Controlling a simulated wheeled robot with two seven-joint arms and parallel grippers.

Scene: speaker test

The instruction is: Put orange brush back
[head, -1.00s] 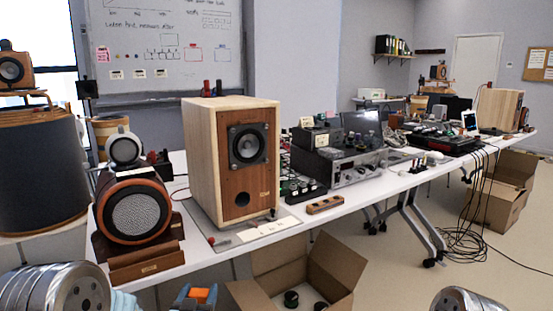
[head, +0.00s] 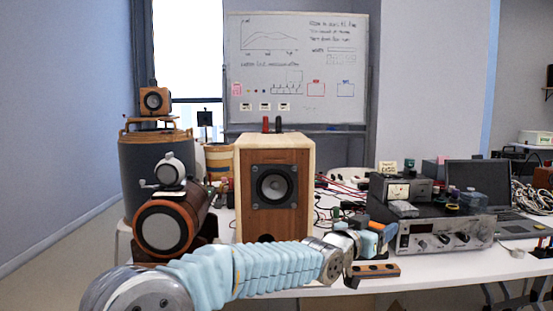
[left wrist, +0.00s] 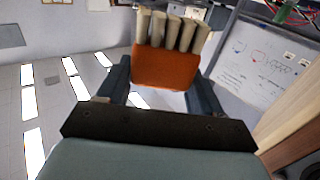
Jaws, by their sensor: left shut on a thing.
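The orange brush (left wrist: 165,68) sits between the fingers of my left gripper (left wrist: 160,82) in the left wrist view, with a row of pale bristle-like tufts on its far side. In the head view, my left gripper (head: 382,238) is shut on the brush, and a small orange part of the brush (head: 376,226) shows. The gripper is in front of the amplifier's left end and above a small wooden block with dark holes (head: 376,270) at the table's front edge. A gap between gripper and block cannot be judged exactly. My right gripper is out of view.
A wooden speaker (head: 303,190) stands behind my left arm. A round orange-brown speaker (head: 165,228) is at the left. The silver amplifier (head: 440,236) and a laptop (head: 478,185) stand right of the gripper.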

